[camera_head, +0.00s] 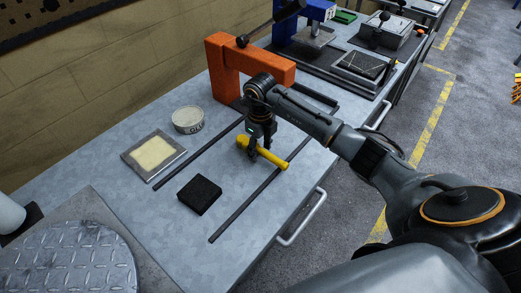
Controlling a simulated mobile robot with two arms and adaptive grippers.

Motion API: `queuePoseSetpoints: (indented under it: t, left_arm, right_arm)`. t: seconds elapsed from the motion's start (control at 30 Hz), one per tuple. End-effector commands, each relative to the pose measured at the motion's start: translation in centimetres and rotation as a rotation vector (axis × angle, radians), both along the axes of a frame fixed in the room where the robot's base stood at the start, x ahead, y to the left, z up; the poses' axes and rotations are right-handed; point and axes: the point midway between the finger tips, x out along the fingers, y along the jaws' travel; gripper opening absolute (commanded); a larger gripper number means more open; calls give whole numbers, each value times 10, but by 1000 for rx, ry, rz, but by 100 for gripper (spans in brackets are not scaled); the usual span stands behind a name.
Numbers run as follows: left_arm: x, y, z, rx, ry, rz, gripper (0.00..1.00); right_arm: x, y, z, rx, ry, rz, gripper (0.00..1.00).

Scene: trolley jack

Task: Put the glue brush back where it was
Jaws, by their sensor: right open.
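A yellow-handled tool, which I take to be the glue brush (269,156), lies across the area between two dark rails on the grey bench top. My right gripper (258,146) points down right over its left part. Its fingers are open and partly hide the tool; I cannot tell whether they touch it. A round grey tin (187,120) with a pale top stands to the left. A square tray (137,165) with a pale yellow pad lies left of the rails. My left gripper is not in view.
A black block (199,195) sits near the left rail (202,152). The right rail (245,205) runs along the bench's right side. An orange arch-shaped frame (222,68) stands behind my gripper.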

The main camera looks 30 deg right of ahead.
Motion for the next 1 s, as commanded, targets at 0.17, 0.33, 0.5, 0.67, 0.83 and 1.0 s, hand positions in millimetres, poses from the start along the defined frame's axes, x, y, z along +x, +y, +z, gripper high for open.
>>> queuePoseSetpoints:
  t: [0.17, 0.33, 0.5, 0.67, 0.83, 1.0]
  left_arm:
    - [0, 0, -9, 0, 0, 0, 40]
    - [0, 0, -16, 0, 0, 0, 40]
    - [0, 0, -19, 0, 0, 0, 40]
    - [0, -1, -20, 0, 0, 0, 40]
    - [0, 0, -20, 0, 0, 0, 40]
    - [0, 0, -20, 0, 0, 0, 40]
  right_arm:
    - [2, -1, 36, -3, -7, 0, 52]
    - [2, -1, 72, -3, -6, -1, 52]
    - [1, -1, 99, -1, -3, 0, 52]
    - [0, -1, 110, -2, -1, -1, 52]
    - [0, -1, 112, -1, 1, 0, 52]
    - [0, -1, 112, -1, 1, 0, 52]
